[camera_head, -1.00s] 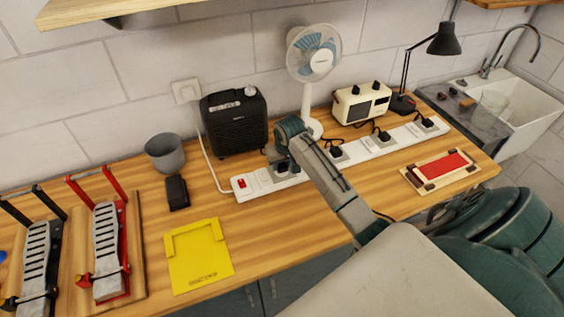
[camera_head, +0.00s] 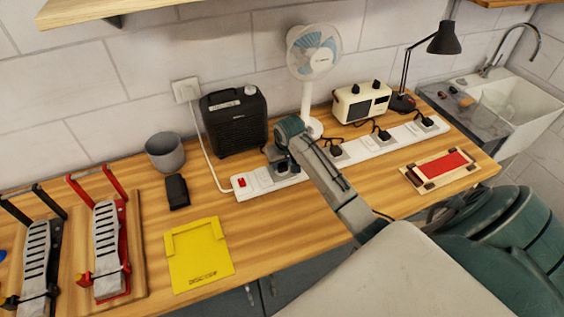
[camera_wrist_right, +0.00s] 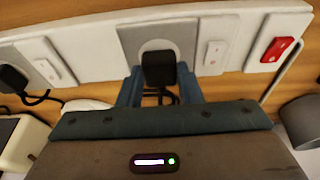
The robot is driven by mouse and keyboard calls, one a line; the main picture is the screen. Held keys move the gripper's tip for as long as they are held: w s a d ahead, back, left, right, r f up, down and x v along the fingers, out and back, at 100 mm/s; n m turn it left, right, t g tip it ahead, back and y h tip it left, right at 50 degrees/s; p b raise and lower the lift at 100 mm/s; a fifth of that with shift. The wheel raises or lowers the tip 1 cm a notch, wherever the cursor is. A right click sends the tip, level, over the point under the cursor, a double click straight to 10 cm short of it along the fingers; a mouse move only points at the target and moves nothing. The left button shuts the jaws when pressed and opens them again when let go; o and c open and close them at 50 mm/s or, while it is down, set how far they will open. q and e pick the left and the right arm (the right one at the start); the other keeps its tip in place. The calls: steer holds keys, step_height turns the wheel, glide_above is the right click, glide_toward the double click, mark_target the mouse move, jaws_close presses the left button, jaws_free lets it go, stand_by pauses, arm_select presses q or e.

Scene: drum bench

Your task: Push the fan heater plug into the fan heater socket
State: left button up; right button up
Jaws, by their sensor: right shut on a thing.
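The black fan heater (camera_head: 235,122) stands against the wall, behind the white power strip (camera_head: 263,184). My right gripper (camera_head: 281,164) is low over the strip, in front of the heater's right side. In the right wrist view its two blue fingers (camera_wrist_right: 159,90) are shut on a black plug (camera_wrist_right: 158,67). The plug is in front of the round recess of a grey square socket (camera_wrist_right: 174,33) and covers its lower middle. I cannot tell how deep the plug sits. A dark cable shows below it between the fingers. My left gripper is not in view.
Several black plugs (camera_head: 383,134) sit along the strip's right part. A red switch (camera_head: 241,182) marks its left end. The white fan (camera_head: 307,97) and cream radio (camera_head: 361,103) stand behind. The grey cup (camera_head: 165,153) and yellow tray (camera_head: 200,258) are left.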

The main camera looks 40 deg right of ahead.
steer(key=shift+f, duration=0.45)
stand_by(0.4)
steer(key=o, duration=1.1)
steer(key=shift+c, duration=0.2)
steer(key=b+v, duration=0.3)
steer(key=v, duration=0.7)
steer(key=shift+r, duration=0.4)
steer(key=shift+f, duration=0.1)
steer(key=shift+f+b, duration=0.5)
steer(key=shift+f, duration=1.8)
